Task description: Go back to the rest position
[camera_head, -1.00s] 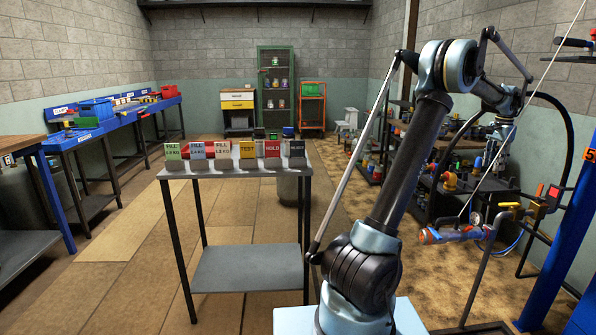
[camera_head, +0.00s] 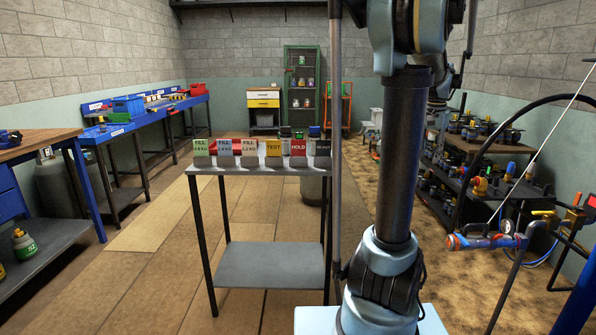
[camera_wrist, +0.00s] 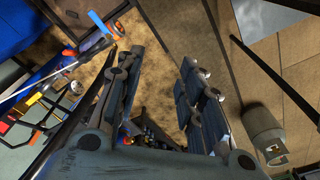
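My gripper (camera_wrist: 163,60) shows in the wrist view with its two dark, blue-padded fingers well apart. Nothing is held between them; bare brown floor and a grey strip lie beyond. My arm rises at the right of the head view, its long dark link nearly upright. The gripper itself cannot be made out in the head view, where the upper arm leaves the top of the picture.
A grey table (camera_head: 272,266) with several label holders (camera_head: 248,158) stands left of my arm. Blue benches (camera_head: 142,120) line the left wall. A loaded shelf (camera_head: 443,195) and a blue-orange tool (camera_head: 487,241) are at right. A grey cylinder (camera_wrist: 264,134) stands beside the fingers. Floor at left-centre is clear.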

